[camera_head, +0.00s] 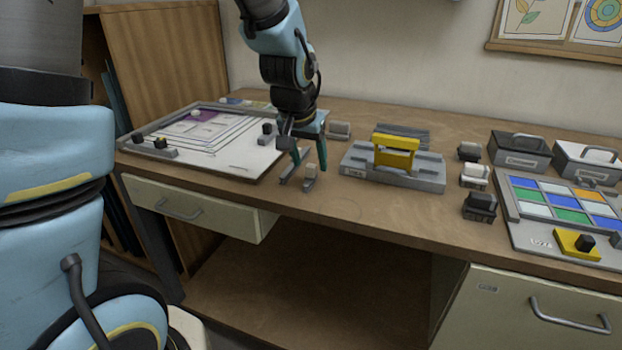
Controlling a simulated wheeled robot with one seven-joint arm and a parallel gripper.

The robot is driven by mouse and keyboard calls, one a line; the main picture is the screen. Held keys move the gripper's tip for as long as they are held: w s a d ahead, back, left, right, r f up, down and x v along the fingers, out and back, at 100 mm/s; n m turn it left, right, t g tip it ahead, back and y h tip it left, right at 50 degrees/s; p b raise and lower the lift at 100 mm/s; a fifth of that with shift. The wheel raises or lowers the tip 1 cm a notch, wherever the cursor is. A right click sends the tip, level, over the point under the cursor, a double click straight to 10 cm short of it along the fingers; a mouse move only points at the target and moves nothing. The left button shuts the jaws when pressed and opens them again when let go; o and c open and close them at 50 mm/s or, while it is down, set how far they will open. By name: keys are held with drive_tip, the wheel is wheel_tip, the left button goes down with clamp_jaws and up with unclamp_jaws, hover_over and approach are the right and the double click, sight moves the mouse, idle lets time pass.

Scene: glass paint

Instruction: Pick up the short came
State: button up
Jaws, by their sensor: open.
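My gripper (309,160) is open, with its teal fingers pointing down just right of the white glazing board. A short grey bar with a pale block-like grip (309,173), which looks like the short came, lies on the bench below and between the fingers. Its upper part is close to the right finger, and I cannot tell whether they touch. A second slim grey bar (289,174) lies to its left, partly hidden by the left finger.
The white board (238,164) with a grey frame is on the left. A grey fixture with a yellow bridge (396,152) stands to the right. The bench front edge is close below the bars.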

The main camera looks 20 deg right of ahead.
sight(311, 166)
drive_tip(key=shift+x, duration=1.7)
drive_tip(key=shift+c, duration=0.3)
clamp_jaws()
